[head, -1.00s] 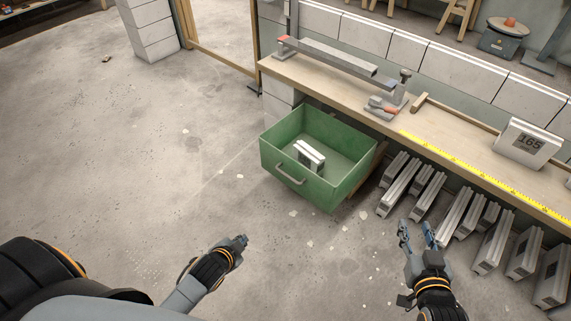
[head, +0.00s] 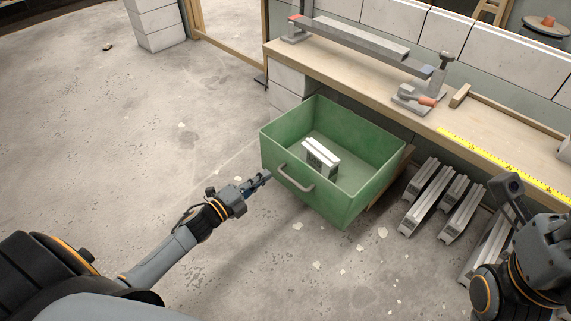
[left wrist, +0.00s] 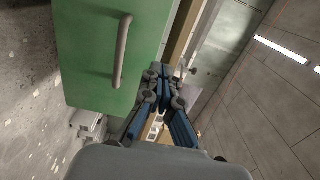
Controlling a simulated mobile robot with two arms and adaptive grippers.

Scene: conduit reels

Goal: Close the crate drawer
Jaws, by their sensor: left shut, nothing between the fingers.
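The green crate drawer (head: 345,205) stands pulled out from under the workbench, with its open top showing. Its grey bar handle (head: 294,179) is on the front face; the handle also shows in the left wrist view (left wrist: 122,52). My left gripper (head: 265,176) is shut and empty, just left of the handle, close to the front face near its left edge. In the left wrist view its fingers (left wrist: 160,72) point up beside the green face; I cannot tell whether they touch it. My right gripper (head: 507,188) is at the right, seen only in part, away from the drawer.
A white-grey block (head: 321,158) lies inside the drawer. The wooden workbench (head: 350,80) carries a clamped metal bar and a yellow tape measure (head: 490,164). Several grey conduit pieces (head: 428,201) stand on the floor right of the drawer.

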